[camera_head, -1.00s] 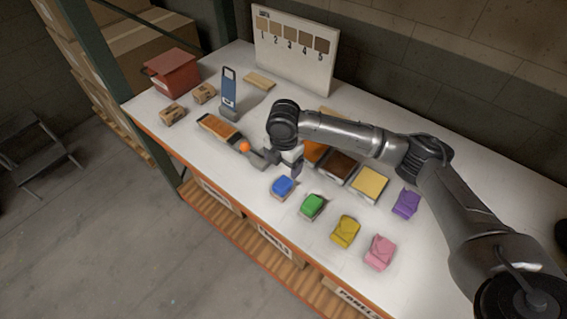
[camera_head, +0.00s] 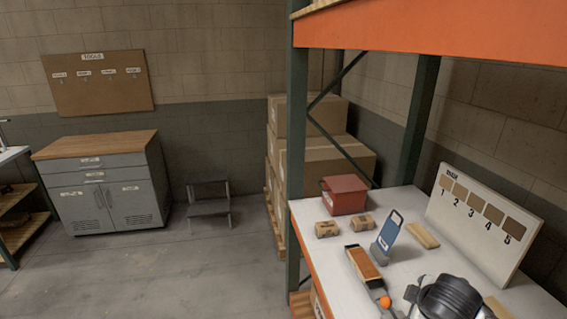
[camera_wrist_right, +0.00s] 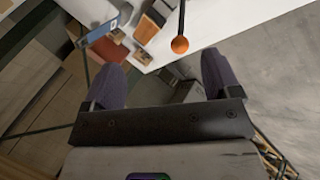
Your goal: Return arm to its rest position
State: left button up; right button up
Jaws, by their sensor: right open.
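My right arm (camera_head: 450,299) shows at the bottom right of the head view, over the white table, with its lower part cut off by the frame. In the right wrist view my right gripper (camera_wrist_right: 160,64) has its two dark fingers wide apart with nothing between them. An orange ball on a thin rod (camera_wrist_right: 180,44) appears beyond the fingers; in the head view the orange ball (camera_head: 385,302) is beside a brown-topped tray (camera_head: 364,263). My left gripper is not in view.
The white table (camera_head: 312,235) holds a red box (camera_head: 344,194), small cartons (camera_head: 327,229), a blue device (camera_head: 387,232) and a numbered swatch board (camera_head: 482,222). A green rack post (camera_head: 296,150) stands at the table's left. A cabinet (camera_head: 105,190) and step stool (camera_head: 209,205) stand farther left, with open floor before them.

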jog(key=s+a+r+m+t+y+p, duration=0.1)
jog(key=s+a+r+m+t+p, duration=0.1)
jog(key=s+a+r+t+p, duration=0.25)
jog(key=s+a+r+m+t+y+p, duration=0.1)
jog(key=s+a+r+m+p, duration=0.25)
jog(key=r+p, duration=0.35)
jog(key=s+f+m+g+p, duration=0.1)
jog(key=s+f+g+p, duration=0.1)
jog(key=s+p, duration=0.3)
jog(key=s+a+f+m+g+p, duration=0.1)
jog(key=s+p, duration=0.4)
jog(key=s, duration=0.7)
jog(key=s+a+f+m+g+p, duration=0.1)
jog(key=s+f+g+p, duration=0.2)
jog(key=s+g+p, duration=0.2)
jog(key=s, duration=0.3)
jog(key=shift+s+f+y+p, duration=0.3)
jog(key=shift+s+p, duration=0.05)
jog(key=shift+s, duration=0.05)
jog(key=shift+m+g, duration=0.25)
